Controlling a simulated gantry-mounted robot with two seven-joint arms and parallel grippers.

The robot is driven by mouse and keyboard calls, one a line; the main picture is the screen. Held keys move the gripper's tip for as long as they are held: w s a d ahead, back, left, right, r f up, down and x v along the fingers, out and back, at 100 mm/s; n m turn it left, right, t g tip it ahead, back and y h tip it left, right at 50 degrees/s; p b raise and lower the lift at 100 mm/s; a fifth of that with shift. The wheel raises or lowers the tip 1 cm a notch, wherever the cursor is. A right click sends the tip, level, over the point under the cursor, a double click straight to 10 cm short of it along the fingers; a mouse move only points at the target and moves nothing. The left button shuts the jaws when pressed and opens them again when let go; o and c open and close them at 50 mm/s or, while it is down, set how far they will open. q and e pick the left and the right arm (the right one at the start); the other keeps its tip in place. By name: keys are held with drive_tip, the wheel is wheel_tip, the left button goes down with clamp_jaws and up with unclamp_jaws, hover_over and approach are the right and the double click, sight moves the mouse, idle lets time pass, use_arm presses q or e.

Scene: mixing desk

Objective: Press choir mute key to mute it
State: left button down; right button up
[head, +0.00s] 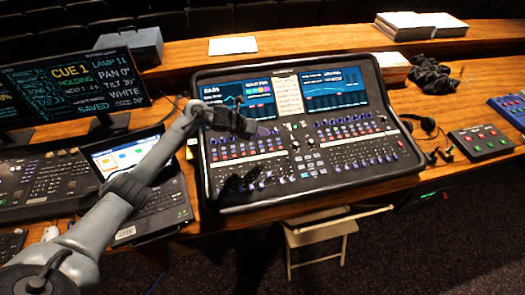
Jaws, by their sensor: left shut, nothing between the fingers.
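A large black mixing desk (335,185) stands on the wooden table in the middle of the head view. It has two screens at the top and rows of small lit keys and faders below. The key labels are too small to read, so I cannot tell which is the choir mute key. My left gripper (262,130) is shut and empty above the upper left part of the desk, just below the left screen. It hides some controls there. I cannot tell whether its tip touches the desk. My right gripper is not in view.
A laptop (155,205), a lighting console (40,185) and two monitors (70,85) stand at the left. Headphones (420,125), a small button box (481,142) and black cloth (432,75) lie at the right. A folding chair (318,232) stands in front.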

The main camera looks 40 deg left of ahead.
use_arm(q)
drive_tip(key=shift+f, duration=0.15)
drive_tip(key=b, duration=0.5)
hover_over(262, 151)
drive_tip(key=s, duration=0.1)
wheel_tip(262, 151, down, 7)
drive_tip(key=shift+f, duration=0.1)
drive_tip(key=shift+a+f+b, duration=0.1)
drive_tip(key=shift+f+b, duration=0.55)
drive_tip(key=shift+b, duration=0.35)
drive_tip(key=shift+f, duration=0.15)
idle(0.8)
drive_tip(key=shift+w+f+b, duration=0.1)
drive_tip(key=shift+f+b, duration=0.2)
drive_tip(key=shift+b, duration=0.2)
drive_tip(key=shift+a+f+b, duration=0.1)
drive_tip(key=shift+f+b, duration=0.15)
drive_tip(key=shift+b, duration=0.05)
idle(0.5)
drive_tip(key=shift+r, duration=0.15)
drive_tip(key=shift+r+p, duration=0.5)
drive_tip(key=shift+r, duration=0.1)
